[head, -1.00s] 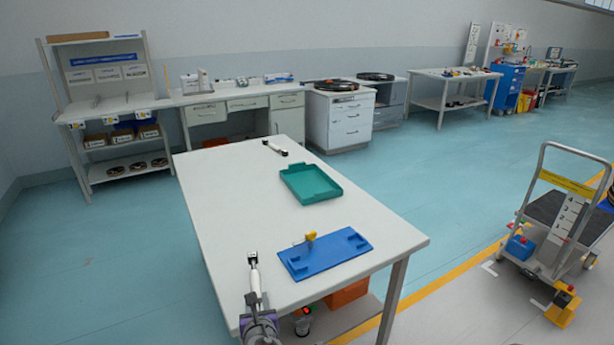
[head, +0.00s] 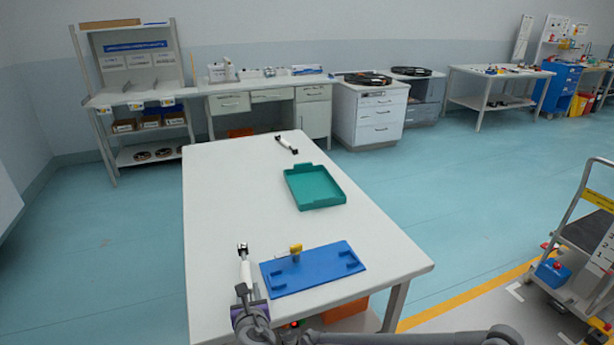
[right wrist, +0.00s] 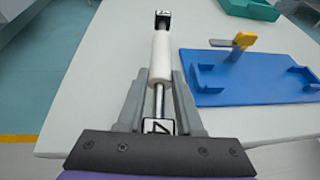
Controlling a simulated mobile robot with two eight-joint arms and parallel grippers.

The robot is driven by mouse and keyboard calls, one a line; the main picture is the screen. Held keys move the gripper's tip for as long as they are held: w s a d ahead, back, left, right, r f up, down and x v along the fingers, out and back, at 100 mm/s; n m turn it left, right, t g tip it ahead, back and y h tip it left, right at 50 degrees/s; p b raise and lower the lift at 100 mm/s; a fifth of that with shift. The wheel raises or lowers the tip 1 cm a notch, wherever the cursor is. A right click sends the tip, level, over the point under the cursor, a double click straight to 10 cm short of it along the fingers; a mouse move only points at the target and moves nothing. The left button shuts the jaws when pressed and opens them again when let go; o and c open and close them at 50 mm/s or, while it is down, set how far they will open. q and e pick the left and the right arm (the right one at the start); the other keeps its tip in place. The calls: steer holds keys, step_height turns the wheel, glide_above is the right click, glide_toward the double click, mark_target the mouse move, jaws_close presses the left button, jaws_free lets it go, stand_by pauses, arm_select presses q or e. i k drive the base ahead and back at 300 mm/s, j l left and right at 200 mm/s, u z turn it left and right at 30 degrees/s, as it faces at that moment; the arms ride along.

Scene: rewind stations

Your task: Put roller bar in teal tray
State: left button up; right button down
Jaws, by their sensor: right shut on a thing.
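The roller bar (head: 245,270) is a thin bar with a white sleeve and black-and-white square ends. My right gripper (head: 246,289) is shut on it near the table's front end, left of the blue fixture. In the right wrist view, the roller bar (right wrist: 161,62) points away between the fingers of my right gripper (right wrist: 159,78); its far end extends past the fingertips. The teal tray (head: 335,203) lies empty farther up the table, right of the middle. My left gripper is not in view.
The blue fixture (head: 320,277) with a yellow-topped clamp (head: 296,249) lies beside the held bar. A similar white bar (head: 286,145) lies at the table's far end. The white table (head: 225,190) is clear left of the tray. A trolley (head: 585,245) stands on the right.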

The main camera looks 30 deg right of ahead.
mark_target(316, 191)
steer(key=i+l+u, duration=0.2)
steer(key=l, duration=0.25)
steer(key=l+u, duration=0.2)
steer(key=l, duration=0.2)
steer(key=i+l, duration=0.15)
steer(key=l, duration=0.15)
steer(key=i+l+u, duration=0.15)
steer(key=l, duration=0.2)
steer(key=i+l, duration=0.2)
steer(key=l+u, duration=0.05)
steer(key=l, duration=0.05)
